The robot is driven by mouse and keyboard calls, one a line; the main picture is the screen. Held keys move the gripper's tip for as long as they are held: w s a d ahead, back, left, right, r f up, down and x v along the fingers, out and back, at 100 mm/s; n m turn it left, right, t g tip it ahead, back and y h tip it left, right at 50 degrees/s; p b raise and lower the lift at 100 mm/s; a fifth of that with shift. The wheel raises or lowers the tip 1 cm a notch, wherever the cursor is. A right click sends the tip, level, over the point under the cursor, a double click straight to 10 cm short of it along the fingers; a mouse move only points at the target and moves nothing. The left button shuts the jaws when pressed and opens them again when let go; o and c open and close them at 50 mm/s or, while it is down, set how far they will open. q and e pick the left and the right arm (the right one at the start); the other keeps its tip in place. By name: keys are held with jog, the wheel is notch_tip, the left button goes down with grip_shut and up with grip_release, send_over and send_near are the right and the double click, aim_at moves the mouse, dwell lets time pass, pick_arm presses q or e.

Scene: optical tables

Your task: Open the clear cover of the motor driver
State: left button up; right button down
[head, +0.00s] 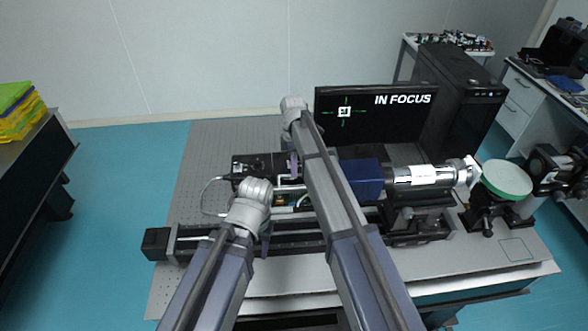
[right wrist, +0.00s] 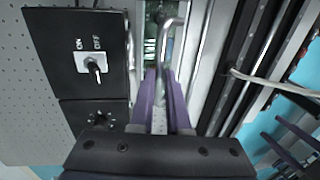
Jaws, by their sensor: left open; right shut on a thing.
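The motor driver (head: 283,199) lies on the optical table, partly hidden behind my arms. In the right wrist view, a narrow see-through strip with a green board under it (right wrist: 172,45) shows at the top middle; the cover's edges are hard to make out. A bent silver handle (right wrist: 180,24) stands over it and runs down between my right fingers. My right gripper (right wrist: 163,100) is shut on this handle. In the head view my right gripper (head: 293,166) is above the driver. My left gripper (head: 265,238) is open, nearer the table's front, above the long black rail, touching nothing that I can see.
A black box with an ON/OFF switch (right wrist: 95,62) stands left of the handle, with a knob panel (right wrist: 92,117) below it. A long black rail (head: 300,237) runs in front. A monitor (head: 372,118) and blue-and-silver optics (head: 363,178) stand right. The table's left part (head: 200,165) is clear.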

jog(key=w, duration=0.4)
jog(key=shift+w+r, duration=0.1)
jog(key=shift+w, duration=0.15)
jog(key=shift+s, duration=0.15)
jog(key=c, duration=0.9)
grip_release()
jog(key=shift+s, duration=0.1)
